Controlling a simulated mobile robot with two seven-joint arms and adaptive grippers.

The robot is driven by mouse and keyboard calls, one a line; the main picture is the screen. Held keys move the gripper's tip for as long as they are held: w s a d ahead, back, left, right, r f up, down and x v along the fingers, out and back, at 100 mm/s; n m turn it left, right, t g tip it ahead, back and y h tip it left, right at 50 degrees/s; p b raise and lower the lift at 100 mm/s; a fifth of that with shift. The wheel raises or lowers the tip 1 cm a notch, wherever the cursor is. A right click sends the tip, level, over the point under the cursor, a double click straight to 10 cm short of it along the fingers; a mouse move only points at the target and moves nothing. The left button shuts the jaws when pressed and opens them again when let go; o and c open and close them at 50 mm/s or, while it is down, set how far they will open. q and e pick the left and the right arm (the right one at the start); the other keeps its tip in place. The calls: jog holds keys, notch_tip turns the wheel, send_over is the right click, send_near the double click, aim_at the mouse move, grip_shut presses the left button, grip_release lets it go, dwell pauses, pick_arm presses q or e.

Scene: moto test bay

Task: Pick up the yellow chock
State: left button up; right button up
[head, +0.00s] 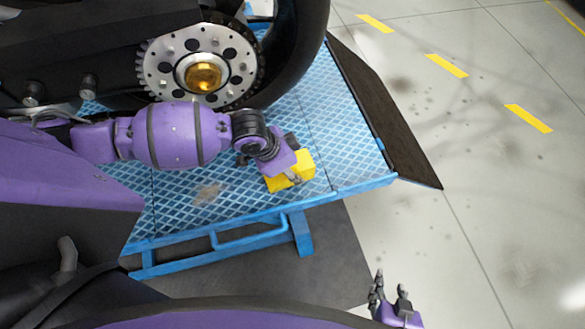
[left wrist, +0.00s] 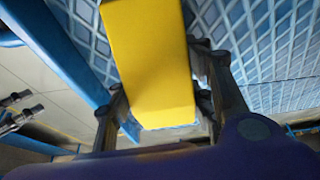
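The yellow chock (head: 291,171) rests on the blue lift platform (head: 340,150), near its front edge. My left gripper (head: 284,170) is down at the chock and partly covers it in the head view. In the left wrist view the chock (left wrist: 148,60) lies between the two dark fingers of my left gripper (left wrist: 162,85). A narrow gap shows between the chock and the right finger, so the gripper looks open around it. My right gripper (head: 389,288) is at the bottom of the head view, with its fingers apart and empty.
A motorcycle wheel with a large sprocket (head: 200,72) stands on the platform just behind my left arm. A dark ramp flap (head: 385,110) extends from the platform's right side. The grey floor (head: 480,170) with yellow dashes is clear to the right.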

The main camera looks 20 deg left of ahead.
pick_arm(q)
jog(key=c, duration=0.8)
jog(key=shift+r, duration=0.1)
